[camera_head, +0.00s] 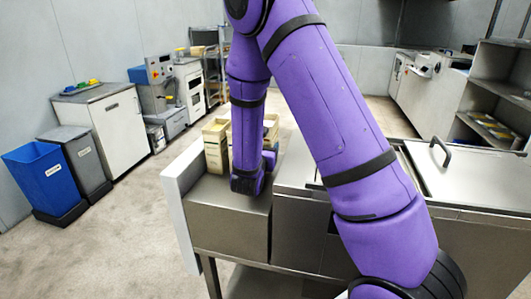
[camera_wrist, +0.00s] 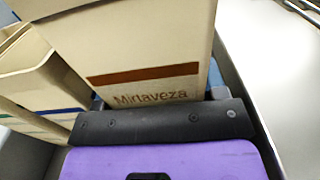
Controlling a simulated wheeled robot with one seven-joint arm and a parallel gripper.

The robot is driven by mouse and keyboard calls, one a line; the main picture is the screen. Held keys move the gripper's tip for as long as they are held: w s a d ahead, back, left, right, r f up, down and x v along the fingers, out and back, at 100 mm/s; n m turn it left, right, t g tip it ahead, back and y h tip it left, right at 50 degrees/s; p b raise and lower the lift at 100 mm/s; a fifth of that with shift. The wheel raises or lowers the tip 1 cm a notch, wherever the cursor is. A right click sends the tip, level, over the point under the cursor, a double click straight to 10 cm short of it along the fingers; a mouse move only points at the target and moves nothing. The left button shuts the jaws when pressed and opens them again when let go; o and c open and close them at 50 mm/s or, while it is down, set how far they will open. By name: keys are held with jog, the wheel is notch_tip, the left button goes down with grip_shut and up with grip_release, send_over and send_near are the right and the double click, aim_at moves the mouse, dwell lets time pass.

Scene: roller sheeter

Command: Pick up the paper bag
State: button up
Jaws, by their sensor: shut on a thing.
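The paper bag (camera_wrist: 130,50) is beige with a brown stripe and dark lettering. It stands large and close in the wrist view. My gripper (camera_wrist: 160,112) is at its lower part, shut on it; the fingertips are mostly hidden. In the head view my gripper (camera_head: 250,184) is low over the steel counter. Beige bags show there on the left (camera_head: 215,147) and right (camera_head: 271,128) of my arm. My arm hides part of this group, so I cannot tell there which bag is held.
Another beige bag (camera_wrist: 35,75) with coloured stripes stands close on the left in the wrist view. The steel counter (camera_head: 228,222) has a pale side panel (camera_head: 181,205) at its left end. A blue bin (camera_head: 45,175) and a grey bin (camera_head: 80,158) stand on the floor.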

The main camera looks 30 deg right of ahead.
jog(key=w+a+v, duration=0.1)
jog(key=v, duration=0.6)
jog(key=r+v, duration=0.1)
jog(key=v, duration=0.7)
jog(key=shift+w+a+r, duration=0.25)
jog(key=shift+w+a, duration=0.15)
